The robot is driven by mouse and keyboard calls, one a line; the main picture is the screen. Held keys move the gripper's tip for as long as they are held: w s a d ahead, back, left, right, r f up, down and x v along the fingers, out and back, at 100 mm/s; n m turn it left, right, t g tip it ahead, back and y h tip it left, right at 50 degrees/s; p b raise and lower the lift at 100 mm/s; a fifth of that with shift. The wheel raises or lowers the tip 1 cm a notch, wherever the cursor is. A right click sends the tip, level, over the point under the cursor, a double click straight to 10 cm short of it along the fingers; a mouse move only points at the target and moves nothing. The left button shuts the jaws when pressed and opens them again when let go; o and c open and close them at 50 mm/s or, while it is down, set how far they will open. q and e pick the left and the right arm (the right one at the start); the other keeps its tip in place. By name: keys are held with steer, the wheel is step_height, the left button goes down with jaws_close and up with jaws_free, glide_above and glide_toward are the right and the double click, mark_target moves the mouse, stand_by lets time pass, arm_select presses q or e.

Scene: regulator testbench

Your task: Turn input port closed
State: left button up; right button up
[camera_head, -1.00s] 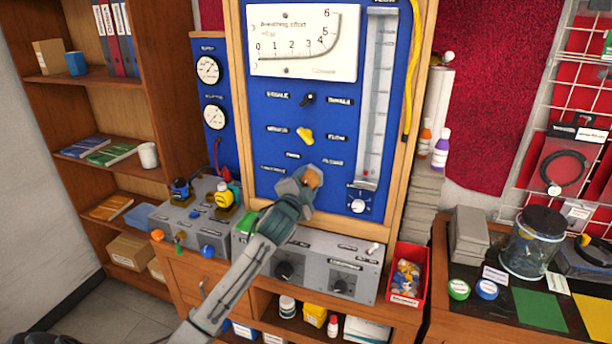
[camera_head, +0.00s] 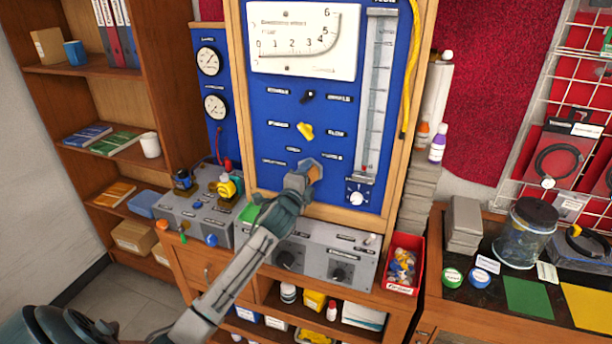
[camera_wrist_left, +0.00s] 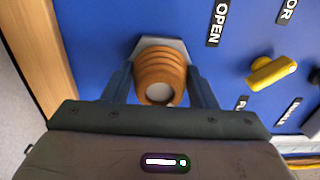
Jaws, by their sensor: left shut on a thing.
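An orange-brown ribbed knob (camera_head: 315,173) with a pale round end sits on a hexagonal grey base low on the blue panel. In the left wrist view the knob (camera_wrist_left: 160,68) stands between the two fingers of my left gripper (camera_wrist_left: 161,80), which is shut on it from both sides. In the head view my left gripper (camera_head: 302,178) reaches up from below and hides part of the knob. A label reading OPEN (camera_wrist_left: 217,23) is on the panel near the knob in the wrist view. My right gripper is not in view.
A yellow knob (camera_head: 305,130) and a black knob (camera_head: 308,97) are above on the blue panel (camera_head: 270,65). A flow tube (camera_head: 376,100) and a small dial (camera_head: 357,198) are to the right. A grey control box (camera_head: 325,258) juts out below, under my arm.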

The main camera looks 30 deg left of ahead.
arm_select(q)
steer(key=o, duration=1)
steer(key=shift+c, duration=0.2)
steer(key=shift+s, duration=0.1)
steer(key=shift+s+d+f+b, duration=0.1)
steer(key=shift+s+f+b, duration=0.05)
steer(key=shift+s+b, duration=0.15)
steer(key=b+v, duration=0.4)
steer(key=v, duration=0.6)
steer(key=shift+d, duration=0.1)
